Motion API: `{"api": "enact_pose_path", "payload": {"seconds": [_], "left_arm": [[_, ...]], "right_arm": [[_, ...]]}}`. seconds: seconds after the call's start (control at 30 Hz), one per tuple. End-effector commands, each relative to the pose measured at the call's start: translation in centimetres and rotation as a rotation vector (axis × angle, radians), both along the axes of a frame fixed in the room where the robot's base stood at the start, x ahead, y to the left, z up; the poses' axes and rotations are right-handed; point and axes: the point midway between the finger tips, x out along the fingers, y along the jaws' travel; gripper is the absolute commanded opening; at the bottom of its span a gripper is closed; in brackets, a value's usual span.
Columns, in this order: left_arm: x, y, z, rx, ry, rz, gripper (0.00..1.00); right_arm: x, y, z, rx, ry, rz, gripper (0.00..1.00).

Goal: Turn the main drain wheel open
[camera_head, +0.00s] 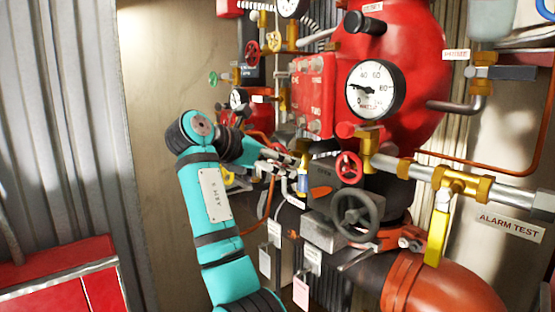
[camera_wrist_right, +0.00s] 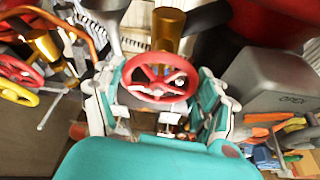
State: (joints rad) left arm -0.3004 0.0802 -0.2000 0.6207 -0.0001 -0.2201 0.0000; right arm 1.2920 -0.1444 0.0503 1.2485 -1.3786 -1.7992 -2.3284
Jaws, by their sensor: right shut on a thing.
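A red handwheel (camera_wrist_right: 158,82) sits between the fingers of my right gripper (camera_wrist_right: 160,75) in the right wrist view, below a brass fitting (camera_wrist_right: 168,28). The gripper is shut on this wheel, with a finger at each side of it. In the head view my right gripper (camera_head: 294,160) reaches in at the left of the grey box, by the pipework; the held wheel is hidden there. No label on the held wheel is readable. My left gripper is not in view.
A grey box marked OPEN (camera_wrist_right: 280,82) is close on the right in the wrist view. Another red wheel (camera_head: 349,167) and a grey handwheel (camera_head: 358,215) are farther right. A yellow lever (camera_head: 437,237) hangs near the ALARM TEST sign (camera_head: 510,226). Tags (camera_head: 301,291) hang below.

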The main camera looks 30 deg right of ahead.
Motion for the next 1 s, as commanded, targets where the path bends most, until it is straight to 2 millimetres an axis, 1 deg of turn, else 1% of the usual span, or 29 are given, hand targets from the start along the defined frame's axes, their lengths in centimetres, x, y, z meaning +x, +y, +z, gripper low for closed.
{"api": "enact_pose_path", "payload": {"seconds": [0.03, 0.3, 0.33, 0.4, 0.5, 0.73, 0.83, 0.93, 1.0], "left_arm": [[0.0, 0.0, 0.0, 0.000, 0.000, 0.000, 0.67], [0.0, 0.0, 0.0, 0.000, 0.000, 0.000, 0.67], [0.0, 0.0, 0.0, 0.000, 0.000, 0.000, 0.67], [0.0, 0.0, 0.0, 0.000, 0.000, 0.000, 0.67], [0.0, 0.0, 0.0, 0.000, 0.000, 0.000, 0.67], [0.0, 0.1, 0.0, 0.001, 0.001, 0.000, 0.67], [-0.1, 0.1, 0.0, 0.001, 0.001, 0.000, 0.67], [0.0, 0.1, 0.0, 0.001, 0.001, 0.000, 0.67], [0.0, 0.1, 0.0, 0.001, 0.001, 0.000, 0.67]], "right_arm": [[0.1, 0.1, -0.4, 0.006, 0.011, 0.001, 0.40], [0.1, 0.1, -0.5, 0.007, 0.012, 0.002, 0.40], [0.1, 0.1, -0.5, 0.007, 0.012, 0.002, 0.76], [0.1, 0.1, -0.5, 0.006, 0.011, 0.002, 0.85], [0.1, 0.1, -0.3, 0.004, 0.008, 0.002, 0.96], [0.0, 0.0, -0.2, 0.003, 0.004, 0.001, 0.96], [0.0, 0.4, 0.0, 0.002, 0.003, 0.001, 0.96], [-0.1, 1.4, 0.4, 0.001, 0.003, 0.003, 0.96], [-0.3, 2.6, 0.9, 0.002, 0.004, 0.005, 0.96]]}}
